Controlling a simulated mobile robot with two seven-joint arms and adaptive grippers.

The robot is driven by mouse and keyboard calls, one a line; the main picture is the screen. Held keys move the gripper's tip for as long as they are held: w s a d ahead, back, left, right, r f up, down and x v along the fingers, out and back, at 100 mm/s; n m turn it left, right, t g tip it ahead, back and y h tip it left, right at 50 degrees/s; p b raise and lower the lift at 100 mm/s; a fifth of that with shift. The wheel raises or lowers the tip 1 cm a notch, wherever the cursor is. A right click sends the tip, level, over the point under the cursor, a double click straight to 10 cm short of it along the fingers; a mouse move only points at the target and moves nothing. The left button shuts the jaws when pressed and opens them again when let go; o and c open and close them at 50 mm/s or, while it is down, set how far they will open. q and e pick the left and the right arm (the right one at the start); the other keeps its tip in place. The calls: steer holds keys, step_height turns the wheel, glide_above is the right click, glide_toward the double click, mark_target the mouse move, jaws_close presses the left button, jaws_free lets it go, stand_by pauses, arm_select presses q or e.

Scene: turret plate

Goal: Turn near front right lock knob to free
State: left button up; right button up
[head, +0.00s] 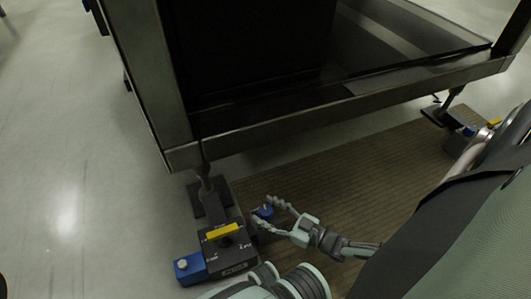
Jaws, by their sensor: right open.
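A dark lock unit (228,257) with small white markings sits on the floor at the foot of the machine's near corner. A yellow bar-shaped handle (222,231) lies across its top, roughly left to right in the picture. My right gripper (263,210) is open just right of the unit, its fingers pointing left. A small blue part (263,211) shows between its fingertips; I cannot tell whether they touch it. The gripper is apart from the yellow handle. My left gripper is not in view.
A blue block (188,268) sits at the unit's left end. The machine's metal frame (330,115) overhangs behind, on a thin leg. A brown ribbed mat (370,165) lies beneath it. A similar foot with blue and yellow parts (468,130) stands at far right. Floor at left is clear.

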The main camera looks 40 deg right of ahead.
steer(key=shift+w+a, duration=0.1)
steer(key=shift+w, duration=0.15)
steer(key=c, duration=1.2)
steer(key=shift+a+r+m+t+h+p, duration=0.15)
steer(key=shift+m+t+h+p, duration=0.25)
steer(key=shift+m+h+p, duration=0.6)
steer(key=shift+m+h, duration=0.5)
steer(key=shift+h, duration=0.7)
steer(key=o, duration=1.2)
steer(key=shift+s, duration=0.1)
steer(key=s+d, duration=0.2)
steer(key=s, duration=0.9)
steer(key=shift+s, duration=0.35)
